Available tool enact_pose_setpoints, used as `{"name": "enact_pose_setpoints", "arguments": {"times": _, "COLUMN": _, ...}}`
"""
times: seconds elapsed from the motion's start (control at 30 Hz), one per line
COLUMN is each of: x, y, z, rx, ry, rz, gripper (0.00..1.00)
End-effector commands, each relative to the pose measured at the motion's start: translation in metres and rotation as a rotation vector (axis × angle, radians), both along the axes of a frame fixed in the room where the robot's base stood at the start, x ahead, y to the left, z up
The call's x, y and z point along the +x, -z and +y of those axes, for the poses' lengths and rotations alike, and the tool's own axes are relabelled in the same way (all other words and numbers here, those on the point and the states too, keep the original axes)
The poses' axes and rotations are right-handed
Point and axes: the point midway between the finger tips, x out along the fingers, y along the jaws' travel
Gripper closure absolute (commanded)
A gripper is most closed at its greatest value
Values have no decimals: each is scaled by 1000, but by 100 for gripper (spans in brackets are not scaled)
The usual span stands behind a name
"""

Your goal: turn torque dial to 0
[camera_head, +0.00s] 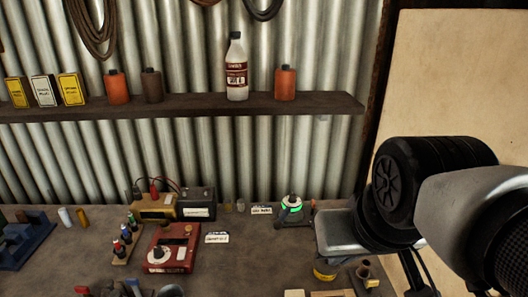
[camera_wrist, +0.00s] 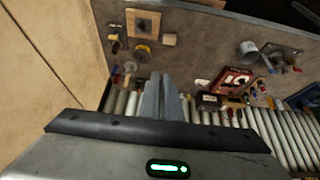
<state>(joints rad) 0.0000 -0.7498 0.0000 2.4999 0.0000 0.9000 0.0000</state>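A red box with a black knob on a pale round dial (camera_head: 158,253) sits on the workbench, left of centre in the head view. The red box also shows in the wrist view (camera_wrist: 232,78), right of my gripper. A small dark device with a white top and a green ring (camera_head: 292,203) stands farther right on the bench. The card lettering is too small to read, so I cannot tell which is the torque dial. My gripper (camera_wrist: 162,78) has its two grey fingers close together with nothing seen between them, apart from both devices. Its fingertips are not visible in the head view.
A shelf (camera_head: 200,108) with bottles runs along the corrugated wall. Bare bench lies right of the red box.

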Motion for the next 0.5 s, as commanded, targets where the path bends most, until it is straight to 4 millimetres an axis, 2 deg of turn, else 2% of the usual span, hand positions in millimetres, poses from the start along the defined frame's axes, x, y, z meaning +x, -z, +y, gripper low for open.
{"name": "enact_pose_setpoints", "arguments": {"times": 0.03, "x": 1, "y": -1, "z": 0, "rx": 0, "ry": 1, "rz": 0, "gripper": 86}}
{"name": "enact_pose_setpoints", "arguments": {"times": 0.17, "x": 18, "y": -8, "z": 0, "rx": 6, "ry": 8, "rz": 6, "gripper": 65}}
{"name": "enact_pose_setpoints", "arguments": {"times": 0.23, "x": 36, "y": -15, "z": 0, "rx": 11, "ry": 17, "rz": 14, "gripper": 63}}
{"name": "enact_pose_setpoints", "arguments": {"times": 0.37, "x": 87, "y": -28, "z": -1, "rx": 23, "ry": 45, "rz": 32, "gripper": 63}}
{"name": "enact_pose_setpoints", "arguments": {"times": 0.5, "x": 147, "y": -33, "z": -1, "rx": 31, "ry": 77, "rz": 48, "gripper": 63}}
